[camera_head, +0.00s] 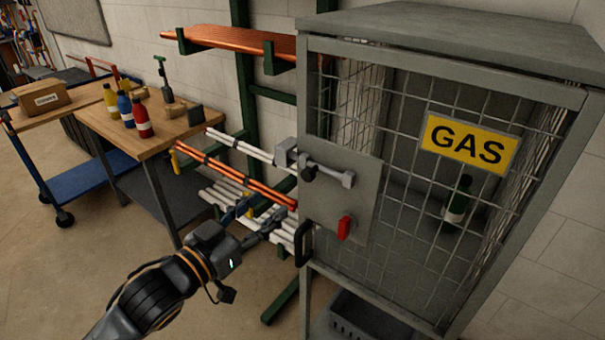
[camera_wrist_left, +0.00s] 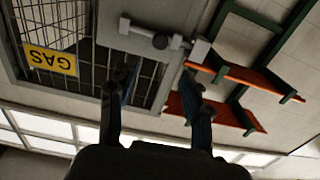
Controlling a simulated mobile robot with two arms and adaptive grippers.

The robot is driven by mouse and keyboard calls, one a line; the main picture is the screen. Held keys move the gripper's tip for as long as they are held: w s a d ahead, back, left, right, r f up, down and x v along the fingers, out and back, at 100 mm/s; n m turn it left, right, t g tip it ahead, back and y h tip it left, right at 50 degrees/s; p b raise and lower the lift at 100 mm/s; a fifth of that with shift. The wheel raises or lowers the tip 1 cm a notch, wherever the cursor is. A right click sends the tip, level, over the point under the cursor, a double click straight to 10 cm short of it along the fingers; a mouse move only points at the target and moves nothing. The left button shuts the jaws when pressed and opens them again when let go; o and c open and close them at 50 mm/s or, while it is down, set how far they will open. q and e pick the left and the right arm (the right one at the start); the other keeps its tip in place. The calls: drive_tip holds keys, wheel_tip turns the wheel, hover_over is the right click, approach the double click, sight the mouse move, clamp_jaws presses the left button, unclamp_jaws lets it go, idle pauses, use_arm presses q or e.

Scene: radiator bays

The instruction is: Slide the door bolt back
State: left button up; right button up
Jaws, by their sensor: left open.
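The grey door bolt (camera_head: 325,172) lies across a metal plate (camera_head: 340,200) on the cage door, with a dark round knob (camera_head: 309,174) and a bracket (camera_head: 286,152) at its left end on the door frame. The bolt (camera_wrist_left: 152,38) also shows in the left wrist view, upside down. My left gripper (camera_head: 262,214) is open and empty, to the left of the door and below the bolt, apart from it. In the left wrist view its two fingers (camera_wrist_left: 158,82) stand spread, with the bolt beyond them. My right gripper is not in view.
The gas cage has a black handle (camera_head: 303,243), a red part (camera_head: 344,227), a yellow GAS sign (camera_head: 468,144) and a bottle (camera_head: 458,201) inside. A pipe rack (camera_head: 276,100) stands close left of it. A workbench (camera_head: 150,140) with bottles is farther left.

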sight(305, 176)
use_arm(q)
drive_tip(key=p+x, duration=0.2)
drive_tip(key=x, duration=0.8)
drive_tip(key=shift+w+d+r+p, duration=0.1)
drive_tip(key=shift+w+d+p, duration=0.05)
drive_tip(key=shift+p, duration=0.2)
drive_tip(key=shift+x, duration=0.85)
clamp_jaws()
